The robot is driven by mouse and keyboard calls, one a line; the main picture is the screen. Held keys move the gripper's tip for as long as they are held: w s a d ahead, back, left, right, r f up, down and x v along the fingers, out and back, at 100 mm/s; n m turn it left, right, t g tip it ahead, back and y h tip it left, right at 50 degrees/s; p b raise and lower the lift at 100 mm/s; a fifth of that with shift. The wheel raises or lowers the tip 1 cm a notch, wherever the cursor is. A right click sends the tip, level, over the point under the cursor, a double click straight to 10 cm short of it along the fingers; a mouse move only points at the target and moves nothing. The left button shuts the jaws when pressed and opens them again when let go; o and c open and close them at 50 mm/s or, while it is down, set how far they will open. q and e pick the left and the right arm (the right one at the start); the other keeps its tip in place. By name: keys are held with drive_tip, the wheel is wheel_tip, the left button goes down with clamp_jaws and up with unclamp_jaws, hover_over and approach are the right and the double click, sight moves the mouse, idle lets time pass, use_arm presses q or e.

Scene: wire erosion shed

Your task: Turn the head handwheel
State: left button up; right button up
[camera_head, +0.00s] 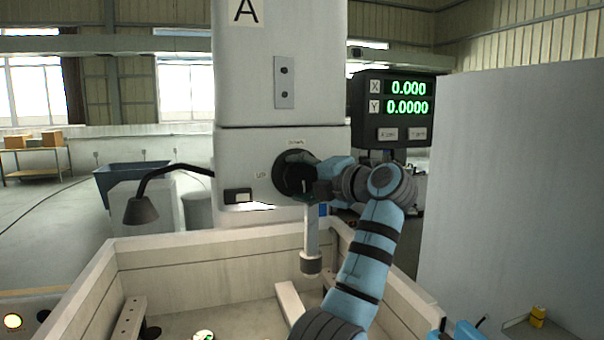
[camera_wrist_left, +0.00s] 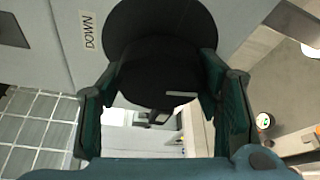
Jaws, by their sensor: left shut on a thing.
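The head handwheel (camera_head: 286,164) is a black round wheel on the front of the pale machine head (camera_head: 235,155). A DOWN label (camera_head: 296,142) is above it and an UP label (camera_head: 260,175) is to its left. My left gripper (camera_head: 305,186) is at the wheel, shut on it. In the left wrist view the black handwheel (camera_wrist_left: 158,32) fills the upper middle, and the dark green fingers of my left gripper (camera_wrist_left: 160,85) stand on either side of its black front part. The exact finger contact is hard to see.
A display (camera_head: 405,108) reads X 0.000 and Y 0.0000. A black lamp (camera_head: 141,210) hangs at left. Below the head are a vertical rod (camera_head: 311,245) and a pale open tank (camera_head: 95,275). A grey panel (camera_head: 520,190) stands at right.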

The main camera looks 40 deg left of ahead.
idle(0.3)
use_arm(q)
drive_tip(key=o, duration=1.2)
drive_tip(key=shift+c, duration=0.2)
drive_tip(key=v, duration=1.2)
